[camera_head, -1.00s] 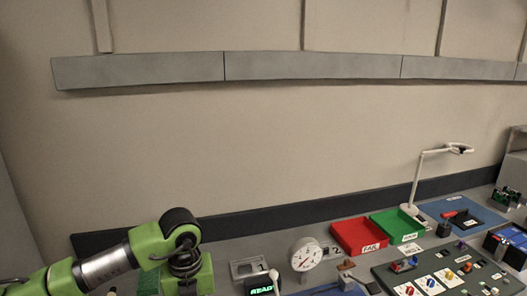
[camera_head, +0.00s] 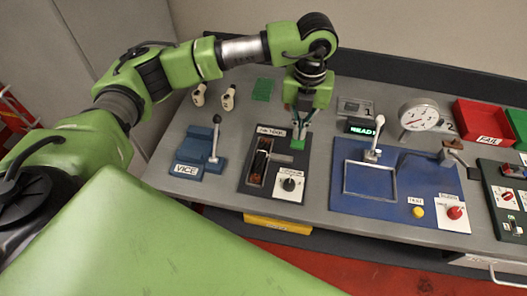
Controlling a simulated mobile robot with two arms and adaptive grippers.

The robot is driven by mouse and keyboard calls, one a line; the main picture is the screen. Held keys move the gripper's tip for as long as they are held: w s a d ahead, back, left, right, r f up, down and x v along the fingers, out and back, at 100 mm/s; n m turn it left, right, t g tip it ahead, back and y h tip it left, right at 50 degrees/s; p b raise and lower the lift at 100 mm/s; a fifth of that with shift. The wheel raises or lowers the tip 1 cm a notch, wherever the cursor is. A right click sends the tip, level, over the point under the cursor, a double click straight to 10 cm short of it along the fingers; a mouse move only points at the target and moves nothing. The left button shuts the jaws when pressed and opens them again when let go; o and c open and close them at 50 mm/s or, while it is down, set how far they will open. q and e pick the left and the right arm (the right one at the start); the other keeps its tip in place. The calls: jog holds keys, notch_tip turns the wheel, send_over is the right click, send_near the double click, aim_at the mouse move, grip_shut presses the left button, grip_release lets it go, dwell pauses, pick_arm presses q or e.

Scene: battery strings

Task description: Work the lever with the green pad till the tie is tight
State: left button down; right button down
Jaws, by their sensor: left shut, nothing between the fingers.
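The tie tool station (camera_head: 253,188) is a dark plate on the bench with a labelled slot, a white-plated knob (camera_head: 289,184) and a small green pad (camera_head: 297,145) at its right. The lever under the pad is mostly hidden. My left gripper (camera_head: 301,134) comes down from above, its fingers shut and empty, with the tips just above or at the pad. I cannot tell whether they touch it. A dark narrow part (camera_head: 260,161) lies in the slot; the tie itself is too small to make out. My right gripper is out of view.
A blue vice (camera_head: 190,170) with an upright handle stands left of the station. A blue press plate (camera_head: 345,205) with a lever and buttons stands right. A dial gauge (camera_head: 417,117), a READY display (camera_head: 364,127) and a red FAIL tray (camera_head: 484,122) are farther right. A green block (camera_head: 263,89) lies behind.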

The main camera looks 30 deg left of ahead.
pick_arm(q)
jog(key=shift+r+p, duration=0.85)
jog(key=shift+r, duration=0.7)
